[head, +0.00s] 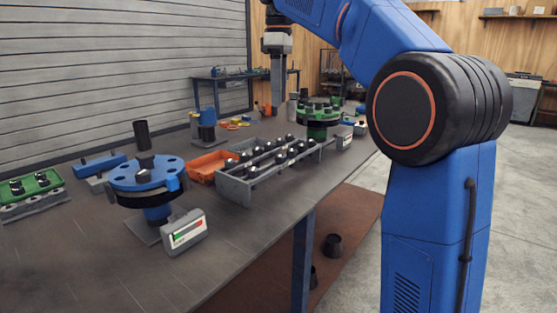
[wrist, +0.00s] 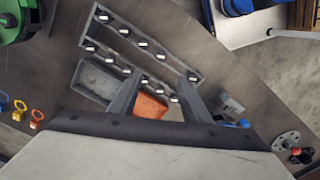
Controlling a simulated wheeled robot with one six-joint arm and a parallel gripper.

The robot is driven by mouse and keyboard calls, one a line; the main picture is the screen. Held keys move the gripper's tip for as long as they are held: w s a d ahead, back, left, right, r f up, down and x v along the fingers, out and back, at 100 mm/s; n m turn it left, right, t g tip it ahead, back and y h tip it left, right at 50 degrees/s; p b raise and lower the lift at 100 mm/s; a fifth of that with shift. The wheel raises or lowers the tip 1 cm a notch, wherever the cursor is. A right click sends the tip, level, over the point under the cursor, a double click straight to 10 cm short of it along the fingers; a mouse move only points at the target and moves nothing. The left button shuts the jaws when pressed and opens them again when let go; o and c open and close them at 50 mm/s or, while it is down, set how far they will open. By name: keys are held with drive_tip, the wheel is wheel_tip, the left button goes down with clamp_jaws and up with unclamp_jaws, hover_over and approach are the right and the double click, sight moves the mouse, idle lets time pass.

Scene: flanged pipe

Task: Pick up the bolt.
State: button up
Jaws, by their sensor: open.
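Several bolts with dark heads, such as one bolt (head: 250,170), stand in two rows in a grey rack (head: 234,191) on the workbench. In the wrist view the bolts, such as one near the middle (wrist: 143,43), show as pale-topped dark studs in the rack (wrist: 170,50). The pictures do not show which bolt is meant. My gripper (head: 278,108) points down above the bench, at the far side of the rack. In the wrist view my gripper (wrist: 158,82) is open, with nothing between its fingers, and the fingers hide part of the rack.
A green flange (head: 318,116) stands beyond the rack. An orange bin (head: 205,167) sits beside the rack. A grey gauge box (head: 182,232) is near the front edge.

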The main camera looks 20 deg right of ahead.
sight(279, 155)
wheel_tip(279, 155, down, 16)
drive_tip(key=shift+s+a+f, duration=0.1)
drive_tip(key=shift+f, duration=0.05)
idle(0.6)
clamp_jaws()
